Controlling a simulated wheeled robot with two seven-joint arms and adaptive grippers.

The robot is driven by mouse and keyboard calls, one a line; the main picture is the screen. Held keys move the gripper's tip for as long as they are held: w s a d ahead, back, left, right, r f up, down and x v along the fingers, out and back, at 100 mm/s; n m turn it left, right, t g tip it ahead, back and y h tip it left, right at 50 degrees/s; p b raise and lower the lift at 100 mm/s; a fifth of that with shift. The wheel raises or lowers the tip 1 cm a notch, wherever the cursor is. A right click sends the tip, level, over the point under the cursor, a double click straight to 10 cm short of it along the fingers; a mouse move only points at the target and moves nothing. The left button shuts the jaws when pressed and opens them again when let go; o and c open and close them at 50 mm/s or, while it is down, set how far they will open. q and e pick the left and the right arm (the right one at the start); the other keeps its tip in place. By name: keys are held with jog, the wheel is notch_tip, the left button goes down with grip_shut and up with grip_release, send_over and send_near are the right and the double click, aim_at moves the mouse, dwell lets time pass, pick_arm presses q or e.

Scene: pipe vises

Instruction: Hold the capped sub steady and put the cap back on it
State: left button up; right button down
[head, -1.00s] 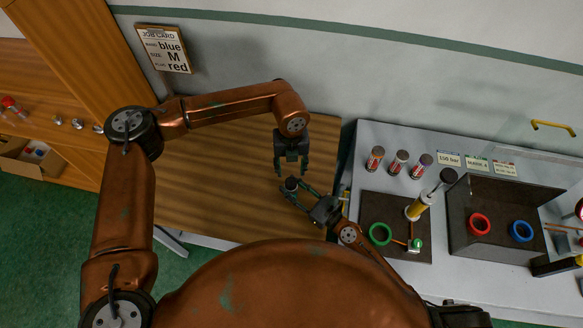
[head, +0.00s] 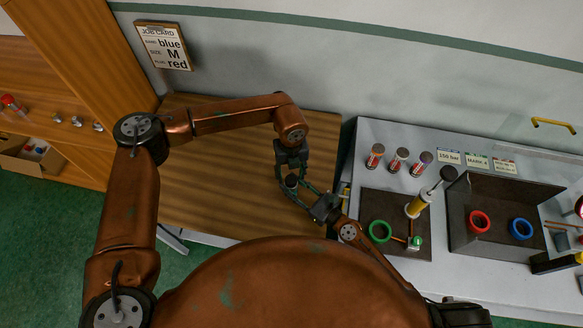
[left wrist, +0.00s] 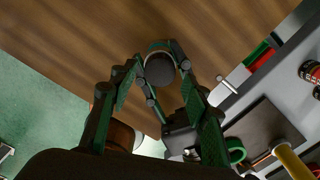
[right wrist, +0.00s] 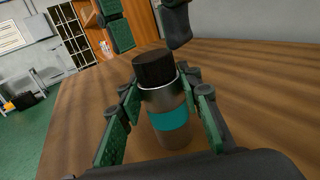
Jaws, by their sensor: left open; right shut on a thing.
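The capped sub is a grey metal cylinder with a teal band (right wrist: 170,120), upright in the right wrist view. Its black ribbed cap (right wrist: 155,68) sits on top; I cannot tell whether it is threaded tight. The cap also shows in the left wrist view (left wrist: 159,70) and the head view (head: 291,181). My right gripper (right wrist: 163,98) is shut on the sub's body below the cap. My left gripper (head: 290,168) is open and points down over the cap. Its fingers (right wrist: 147,28) are apart above the cap in the right wrist view.
The wooden table top (head: 215,190) around the sub is clear. To the right, a grey bench (head: 360,150) holds several small canisters, a green ring (head: 380,232) and a dark tray (head: 461,243) with red and blue rings. A job card (head: 164,46) hangs on the wall.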

aim_at(291, 187)
pick_arm(q)
jog(key=shift+f, duration=1.35)
grip_shut()
jog(key=m, duration=0.6)
jog(key=shift+m, duration=0.3)
jog(key=m, duration=0.6)
jog(key=shift+o, duration=0.6)
grip_release()
